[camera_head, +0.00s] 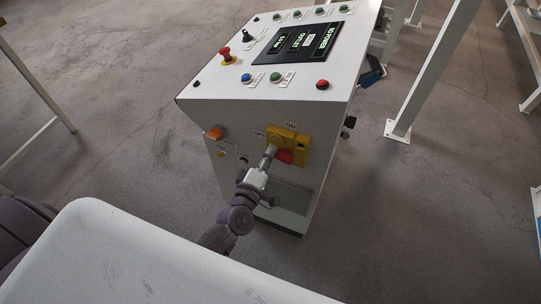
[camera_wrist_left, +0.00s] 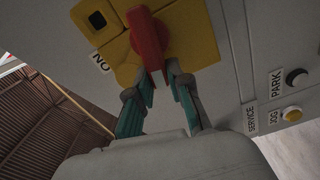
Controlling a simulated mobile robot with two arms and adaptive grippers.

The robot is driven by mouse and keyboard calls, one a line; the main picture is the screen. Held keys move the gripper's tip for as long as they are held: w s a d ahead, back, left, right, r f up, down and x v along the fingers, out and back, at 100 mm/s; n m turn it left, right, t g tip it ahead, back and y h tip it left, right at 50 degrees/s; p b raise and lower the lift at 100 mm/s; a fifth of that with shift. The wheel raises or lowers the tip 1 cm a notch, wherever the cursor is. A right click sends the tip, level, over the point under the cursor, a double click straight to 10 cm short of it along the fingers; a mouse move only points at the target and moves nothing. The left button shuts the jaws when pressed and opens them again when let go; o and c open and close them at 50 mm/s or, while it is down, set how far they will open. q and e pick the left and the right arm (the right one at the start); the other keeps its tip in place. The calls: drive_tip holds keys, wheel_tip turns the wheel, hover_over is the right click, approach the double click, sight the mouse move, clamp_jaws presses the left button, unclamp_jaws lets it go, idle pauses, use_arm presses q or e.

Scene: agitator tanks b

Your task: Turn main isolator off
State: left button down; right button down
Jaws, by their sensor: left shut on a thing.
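The main isolator is a yellow plate (camera_head: 301,143) with a red handle (camera_head: 285,157) on the front of the grey-white control cabinet. ON and OFF labels sit by its upper edge. In the left wrist view the yellow plate (camera_wrist_left: 201,38) and the red handle (camera_wrist_left: 148,38) are close ahead. My left gripper (camera_head: 268,157) is at the handle. In the left wrist view its teal fingers (camera_wrist_left: 160,82) lie on either side of the handle's near end, shut on it. The gripper partly hides the handle in the head view. My right gripper is not in view.
The cabinet's sloped top (camera_head: 215,84) has a screen (camera_head: 299,43), a red emergency stop (camera_head: 226,55) and several buttons. An orange part (camera_head: 214,133) is left of the isolator. PARK (camera_wrist_left: 295,77) and JOG (camera_wrist_left: 291,113) buttons are nearby. A white post (camera_head: 433,65) stands at right.

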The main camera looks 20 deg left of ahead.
use_arm(q)
drive_tip(key=shift+f+n+b, duration=0.4)
drive_tip(key=shift+n+b, duration=0.05)
drive_tip(key=shift+n, duration=0.65)
drive_tip(key=c, duration=1.1)
unclamp_jaws()
drive_tip(key=shift+s, duration=0.1)
drive_tip(key=s, duration=1.2)
drive_tip(key=shift+a, duration=0.25)
